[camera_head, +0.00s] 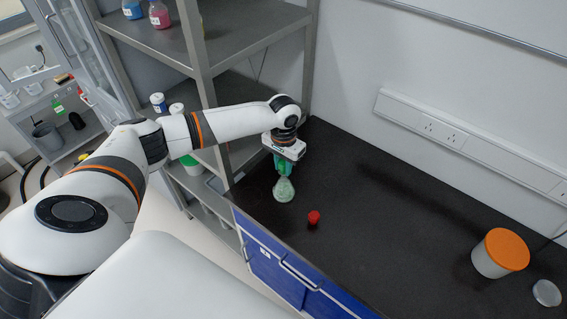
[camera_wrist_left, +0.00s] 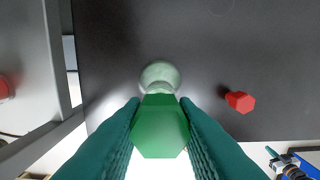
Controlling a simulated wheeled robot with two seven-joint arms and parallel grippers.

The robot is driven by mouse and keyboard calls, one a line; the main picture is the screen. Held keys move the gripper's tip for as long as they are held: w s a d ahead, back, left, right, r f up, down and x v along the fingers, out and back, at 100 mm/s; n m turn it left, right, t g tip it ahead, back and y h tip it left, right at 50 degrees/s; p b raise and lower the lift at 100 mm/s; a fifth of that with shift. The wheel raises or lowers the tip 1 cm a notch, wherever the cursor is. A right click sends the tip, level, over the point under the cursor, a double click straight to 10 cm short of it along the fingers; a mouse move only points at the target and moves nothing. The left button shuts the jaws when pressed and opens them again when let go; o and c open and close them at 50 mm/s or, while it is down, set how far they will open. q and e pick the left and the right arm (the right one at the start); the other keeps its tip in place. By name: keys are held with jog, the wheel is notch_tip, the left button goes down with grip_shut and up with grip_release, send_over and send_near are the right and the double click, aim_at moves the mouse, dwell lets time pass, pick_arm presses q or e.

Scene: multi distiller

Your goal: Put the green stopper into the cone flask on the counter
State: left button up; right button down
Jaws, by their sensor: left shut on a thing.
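The green stopper (camera_wrist_left: 160,128) is between the teal fingers of my left gripper (camera_wrist_left: 160,120), which is shut on it. In the head view my left gripper (camera_head: 283,162) is directly above the cone flask (camera_head: 284,190), a clear, pale-greenish flask upright on the black counter. In the wrist view the flask (camera_wrist_left: 160,74) shows just beyond the stopper, and the stopper covers part of it. I cannot tell whether the stopper touches or enters the flask's mouth. My right gripper is not in view.
A red stopper (camera_head: 314,217) lies on the black counter (camera_head: 400,220) near the flask. A white jar with an orange lid (camera_head: 501,252) and a small silver lid (camera_head: 547,293) are at the right. A grey shelf (camera_head: 245,45) stands to the left. The counter's middle is free.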

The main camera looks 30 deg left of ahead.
pick_arm(q)
jog(key=o, duration=1)
jog(key=shift+r, duration=0.55)
notch_tip(320, 180, up, 11)
jog(key=b, duration=0.2)
jog(key=shift+f, duration=0.1)
